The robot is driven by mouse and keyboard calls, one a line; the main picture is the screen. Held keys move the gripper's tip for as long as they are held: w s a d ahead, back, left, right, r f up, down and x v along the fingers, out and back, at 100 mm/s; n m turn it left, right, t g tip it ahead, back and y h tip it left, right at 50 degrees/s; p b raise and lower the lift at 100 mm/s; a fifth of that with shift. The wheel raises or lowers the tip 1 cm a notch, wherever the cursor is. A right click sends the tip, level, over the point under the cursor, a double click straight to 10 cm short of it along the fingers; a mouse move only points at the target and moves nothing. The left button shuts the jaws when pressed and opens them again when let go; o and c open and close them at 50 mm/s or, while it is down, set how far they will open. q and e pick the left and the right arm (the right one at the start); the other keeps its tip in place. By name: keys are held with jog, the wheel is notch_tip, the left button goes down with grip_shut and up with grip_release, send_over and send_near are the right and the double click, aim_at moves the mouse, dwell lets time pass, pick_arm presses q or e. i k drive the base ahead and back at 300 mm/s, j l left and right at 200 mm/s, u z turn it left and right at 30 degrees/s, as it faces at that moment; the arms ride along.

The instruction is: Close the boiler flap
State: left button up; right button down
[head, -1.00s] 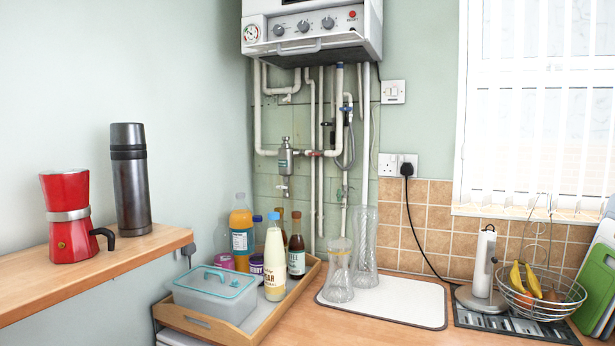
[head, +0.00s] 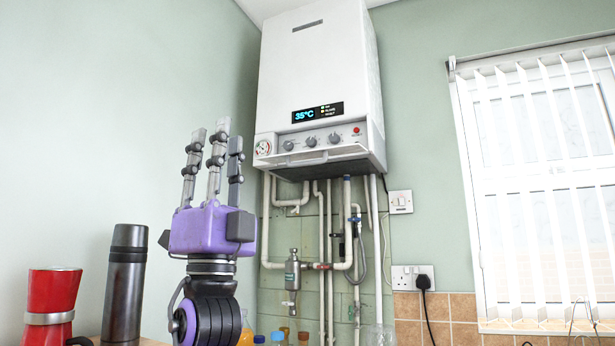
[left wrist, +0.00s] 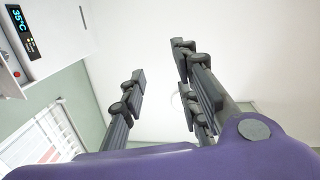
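The white boiler (head: 318,75) hangs on the wall in the head view. Its flap (head: 312,158), with a bar handle on its front edge, juts forward at the bottom, folded down and open. The gauge, knobs and red reset button above it are exposed. My left gripper (head: 214,145) points up, left of the boiler and apart from it. Its fingers are spread and hold nothing. In the left wrist view the fingers (left wrist: 160,68) are also apart, with part of the boiler (left wrist: 45,40) at the upper left. The flap cannot be made out clearly there. My right gripper is out of view.
Pipes (head: 340,240) run down the wall below the boiler. A red moka pot (head: 52,305) and a dark flask (head: 125,285) stand at the lower left, near my left arm. Bottle tops show at the bottom. A window with blinds (head: 540,190) is at the right.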

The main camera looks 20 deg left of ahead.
aim_at(325, 152)
jog(key=i, duration=1.4)
